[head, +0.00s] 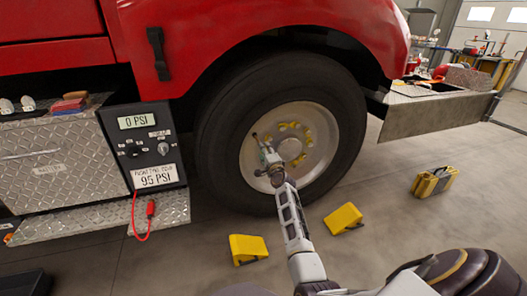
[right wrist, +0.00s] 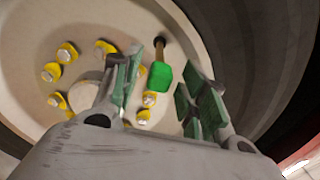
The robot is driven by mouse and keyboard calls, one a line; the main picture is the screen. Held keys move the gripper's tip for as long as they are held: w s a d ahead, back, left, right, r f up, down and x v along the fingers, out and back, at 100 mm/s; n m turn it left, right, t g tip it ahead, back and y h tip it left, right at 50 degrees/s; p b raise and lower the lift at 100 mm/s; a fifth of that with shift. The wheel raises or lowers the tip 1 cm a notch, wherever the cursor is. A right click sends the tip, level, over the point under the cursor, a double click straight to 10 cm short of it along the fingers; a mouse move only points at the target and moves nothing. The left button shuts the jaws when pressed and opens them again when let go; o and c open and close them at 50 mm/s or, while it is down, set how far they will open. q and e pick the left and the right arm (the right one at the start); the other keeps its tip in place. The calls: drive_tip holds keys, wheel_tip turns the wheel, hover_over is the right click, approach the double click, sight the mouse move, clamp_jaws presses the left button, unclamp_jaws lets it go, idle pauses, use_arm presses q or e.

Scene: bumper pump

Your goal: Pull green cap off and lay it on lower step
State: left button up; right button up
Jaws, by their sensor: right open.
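The green cap (right wrist: 160,76) sits on the end of a brownish valve stem (right wrist: 159,50) inside the wheel rim in the right wrist view. My right gripper (right wrist: 161,82) is open, with one green-padded finger on each side of the cap and visible gaps to it. In the head view my right gripper (head: 267,157) is in front of the wheel hub, and I cannot make out the cap there. The lower step (head: 100,222) is a diamond-plate ledge at the left, below the battery box. My left gripper is not in view.
The tire (head: 222,140) and the yellow-marked lug nuts (right wrist: 67,53) surround the gripper. A gauge panel (head: 146,146) with a red hose (head: 135,220) hangs beside the lower step. Yellow wheel chocks (head: 247,249) lie on the floor. The floor between wheel and step is mostly clear.

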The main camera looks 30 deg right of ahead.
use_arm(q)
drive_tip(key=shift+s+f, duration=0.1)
use_arm(e)
drive_tip(key=shift+c, duration=0.4)
clamp_jaws()
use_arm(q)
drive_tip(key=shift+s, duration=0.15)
use_arm(e)
drive_tip(key=shift+s, duration=0.15)
use_arm(q)
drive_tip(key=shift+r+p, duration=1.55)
drive_tip(key=shift+p, duration=0.05)
use_arm(e)
drive_tip(key=shift+v, duration=2.85)
drive_tip(key=shift+a, duration=0.1)
